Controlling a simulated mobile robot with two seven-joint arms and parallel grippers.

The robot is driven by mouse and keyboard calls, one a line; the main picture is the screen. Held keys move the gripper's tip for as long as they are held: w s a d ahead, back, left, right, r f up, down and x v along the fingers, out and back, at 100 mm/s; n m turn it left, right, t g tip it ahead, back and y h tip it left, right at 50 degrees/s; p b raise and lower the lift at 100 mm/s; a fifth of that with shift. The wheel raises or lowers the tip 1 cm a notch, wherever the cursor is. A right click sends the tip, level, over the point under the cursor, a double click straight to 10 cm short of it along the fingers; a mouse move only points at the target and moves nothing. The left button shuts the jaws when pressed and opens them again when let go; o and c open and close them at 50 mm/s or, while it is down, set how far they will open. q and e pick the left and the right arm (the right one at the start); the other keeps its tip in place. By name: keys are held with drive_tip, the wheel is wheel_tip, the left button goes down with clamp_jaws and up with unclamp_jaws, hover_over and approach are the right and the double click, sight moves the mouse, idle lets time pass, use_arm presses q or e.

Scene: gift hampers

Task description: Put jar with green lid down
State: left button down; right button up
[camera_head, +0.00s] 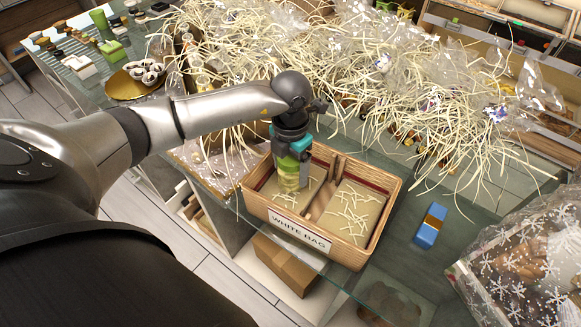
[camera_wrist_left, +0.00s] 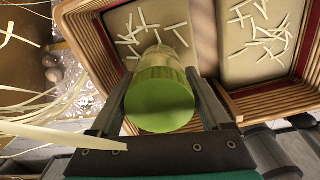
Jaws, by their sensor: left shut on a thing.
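The jar with the green lid (camera_wrist_left: 160,98) is upright between the fingers of my left gripper in the left wrist view. In the head view the jar (camera_head: 288,178) shows below my left gripper (camera_head: 290,162), inside the left compartment of the wicker basket (camera_head: 290,222) labelled "WHITE BAG". My left gripper is shut on the jar. Pale paper strips lie on the compartment floor around it. Whether the jar's base touches the floor is hard to tell. My right gripper is not in view.
The basket's right compartment (camera_head: 368,200) holds only paper strips. A blue box with a gold band (camera_head: 430,226) lies on the glass counter to the right. A big heap of straw and clear film (camera_head: 400,75) crowds the back. A snowflake-patterned bag (camera_head: 530,262) stands at the right.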

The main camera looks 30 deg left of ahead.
use_arm(q)
drive_tip(key=shift+f, duration=0.15)
unclamp_jaws()
wheel_tip(320, 180, up, 12)
drive_tip(key=shift+r+p, duration=0.2)
drive_tip(key=shift+p, duration=0.25)
idle(0.4)
